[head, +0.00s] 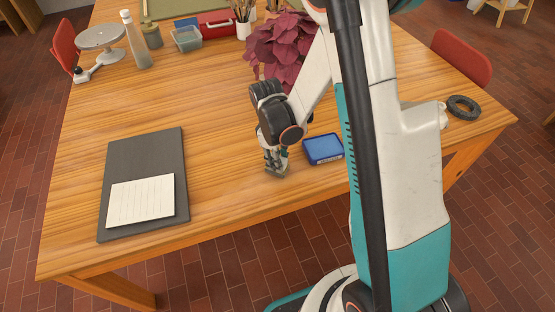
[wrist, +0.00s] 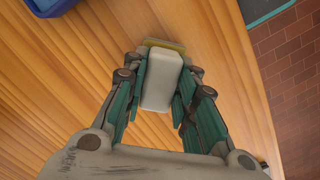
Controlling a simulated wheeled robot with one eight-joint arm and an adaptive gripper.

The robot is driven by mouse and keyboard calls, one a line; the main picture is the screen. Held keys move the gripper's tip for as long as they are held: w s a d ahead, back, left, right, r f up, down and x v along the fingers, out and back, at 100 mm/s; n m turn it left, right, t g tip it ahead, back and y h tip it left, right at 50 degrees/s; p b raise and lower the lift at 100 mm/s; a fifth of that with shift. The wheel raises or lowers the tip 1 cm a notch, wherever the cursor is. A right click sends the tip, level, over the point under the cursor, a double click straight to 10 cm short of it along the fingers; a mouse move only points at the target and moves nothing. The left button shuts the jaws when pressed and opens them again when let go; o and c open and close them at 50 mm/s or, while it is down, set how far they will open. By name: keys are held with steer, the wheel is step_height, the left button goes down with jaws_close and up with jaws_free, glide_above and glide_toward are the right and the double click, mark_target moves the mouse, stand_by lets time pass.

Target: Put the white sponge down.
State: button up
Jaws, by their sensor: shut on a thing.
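My gripper (head: 276,168) points down just over the wooden table, near its front edge and left of a blue box. In the wrist view my gripper (wrist: 162,82) has its teal fingers closed on both long sides of the white sponge (wrist: 161,78). The sponge is a pale block, lengthwise between the fingers. A yellowish strip (wrist: 166,44) shows at its far end; I cannot tell whether it belongs to the sponge. In the head view the fingers mostly hide the sponge. I cannot tell whether it touches the table.
The blue box (head: 323,149) stands close on the right. A dark board (head: 146,158) with a lined white sheet (head: 141,201) lies at left. A red-leaved plant (head: 280,48) stands behind. Bare table (head: 225,150) lies between board and gripper. The table's front edge is near.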

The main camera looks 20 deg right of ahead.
steer(key=shift+f, duration=0.2)
steer(key=o, duration=1)
steer(key=shift+r, duration=0.15)
steer(key=s+r+m+t+p, duration=0.2)
steer(key=r, duration=1)
steer(key=s+r+m+t+p, duration=0.1)
steer(key=s+r+m+p, duration=0.15)
steer(key=r, duration=0.95)
steer(key=s+r+m+t+y, duration=0.1)
steer(key=s+r+m+t, duration=0.3)
steer(key=s+r, duration=0.3)
steer(key=shift+s+t, duration=0.6)
steer(key=shift+s, duration=1.1)
steer(key=shift+r+m, duration=0.1)
steer(key=shift+m, duration=0.15)
